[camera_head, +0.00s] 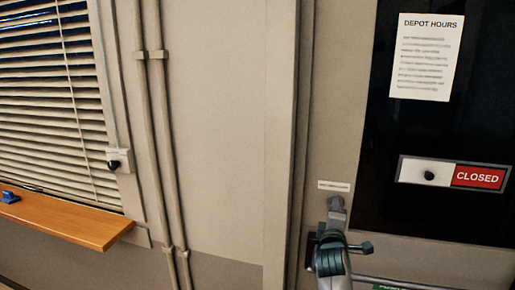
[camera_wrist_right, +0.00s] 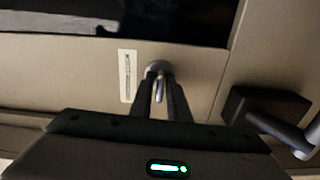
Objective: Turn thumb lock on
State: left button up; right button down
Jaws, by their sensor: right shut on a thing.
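The thumb lock (camera_head: 337,202) is a small grey metal fitting on the door, just below a white label. In the right wrist view its round base and turn piece (camera_wrist_right: 158,68) show between my fingertips. The turn piece looks about upright there, slightly tilted. My right gripper (camera_head: 336,214) is at the lock, and its two dark fingers (camera_wrist_right: 160,90) are shut on the turn piece from both sides. In the head view my gripper and wrist hide the lower part of the lock. My left gripper is not in view.
A door handle (camera_wrist_right: 285,135) on a dark plate is close beside my right gripper. The door has a dark glass pane with a paper notice (camera_head: 425,57) and a CLOSED sign (camera_head: 477,177). Left are wall pipes (camera_head: 157,120), window blinds (camera_head: 50,100) and a wooden sill (camera_head: 70,222).

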jog(key=c, duration=1.9)
grip_release()
jog(key=shift+o, duration=0.2)
jog(key=shift+s, duration=0.15)
jog(key=p+v, duration=0.4)
jog(key=v, duration=0.5)
jog(key=shift+a, duration=0.25)
jog(key=shift+f, duration=0.15)
jog(key=b+x, duration=0.3)
jog(key=x, duration=0.5)
jog(key=shift+d, duration=0.25)
jog(key=shift+s, duration=0.1)
